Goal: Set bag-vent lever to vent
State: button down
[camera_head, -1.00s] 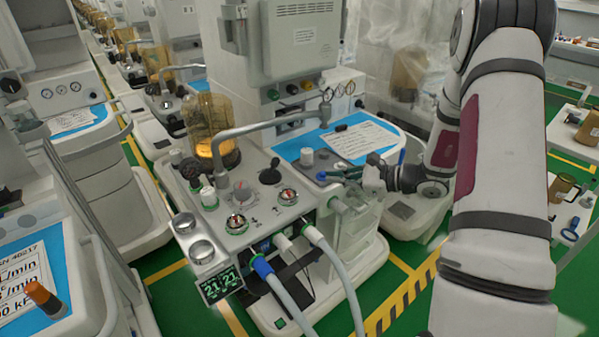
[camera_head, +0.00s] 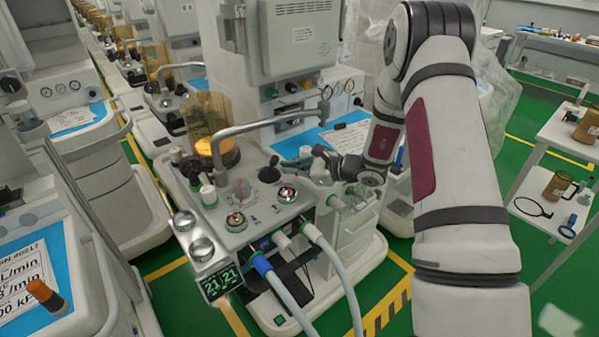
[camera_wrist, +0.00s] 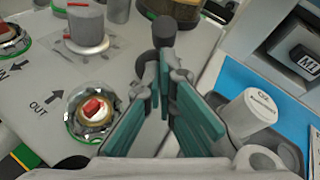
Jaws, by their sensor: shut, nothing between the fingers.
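The black-knobbed lever (camera_head: 270,173), which looks like the bag-vent lever, stands on the light grey top panel of the front machine. In the wrist view its black ball knob (camera_wrist: 163,30) shows just beyond the fingertips, near the top centre. My gripper (camera_head: 318,158) is just right of the lever in the head view, low over the panel. In the wrist view my gripper (camera_wrist: 162,92) has teal pads, and its fingers are shut with nothing between them. Whether the fingertips touch the lever I cannot tell. The lever's foot is partly hidden by the fingers.
A red-centred gauge or valve (camera_wrist: 93,108) and a grey knob (camera_wrist: 88,25) lie left of the fingers. A white capped cylinder (camera_wrist: 250,115) stands close on the right. A grey bent pipe (camera_head: 245,130) arches above the panel. An amber canister (camera_head: 210,125) stands behind.

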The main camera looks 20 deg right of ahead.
jog(key=shift+w+a+r, duration=0.1)
dwell(0.4)
jog(key=shift+r+g+h, duration=0.15)
jog(key=shift+g+h, duration=0.15)
jog(key=shift+w+r+g+p, duration=0.25)
jog(key=shift+g+p, duration=0.05)
jog(key=shift+p, duration=0.1)
jog(key=shift+w+a+r+m+g+h+p, duration=0.25)
jog(key=shift+w+r+m+g+h+p, duration=0.25)
jog(key=shift+r+g, duration=0.15)
jog(key=shift+w+a+r+g+h, duration=0.25)
jog(key=shift+w+r+g+h, duration=0.3)
jog(key=shift+g, duration=0.5)
jog(key=shift+w+a+r+m+g+h, duration=0.1)
jog(key=shift+w+m+g+h, duration=0.15)
jog(key=shift+w+g, duration=0.2)
jog(key=shift+w+a+r+m+g+h, duration=0.1)
jog(key=shift+w+m+g, duration=0.15)
jog(key=shift+w+g, duration=0.15)
jog(key=shift+w+a+r+b, duration=0.15)
jog(key=shift+w+a+b, duration=0.1)
jog(key=shift+w+b, duration=0.7)
jog(key=shift+s+r, duration=0.1)
jog(key=shift+s, duration=0.15)
jog(key=shift+r, duration=0.1)
